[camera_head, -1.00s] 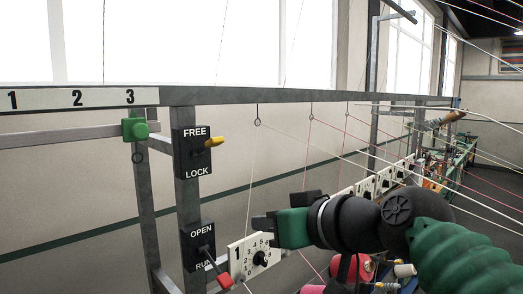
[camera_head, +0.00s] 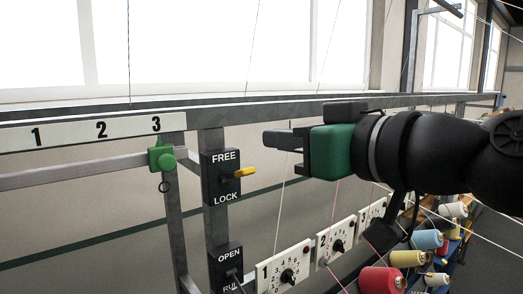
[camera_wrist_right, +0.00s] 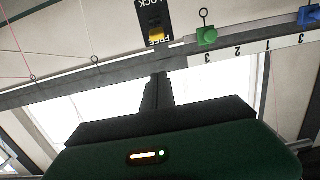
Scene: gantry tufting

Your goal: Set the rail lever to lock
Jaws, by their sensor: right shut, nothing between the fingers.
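The rail lever is a short yellow handle (camera_head: 245,171) that sticks out to the right from a black plate (camera_head: 211,190) marked FREE above and LOCK below. The handle sits nearer the FREE word. The right wrist view shows the plate upside down, with the yellow handle (camera_wrist_right: 156,35) close to FREE. My right gripper (camera_head: 277,138) is shut and empty. Its fingertips point left, in the picture up and to the right of the handle, apart from it. In the right wrist view its dark fingers (camera_wrist_right: 155,92) point towards the plate. My left gripper is not in view.
A green clamp (camera_head: 161,158) sits on the rail below a strip numbered 1 to 3 (camera_head: 70,134). An OPEN/RUN plate (camera_head: 226,265) is below, beside white dial plates (camera_head: 284,268). Thin threads cross the space near my right arm. Yarn cones (camera_head: 408,258) stand at lower right.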

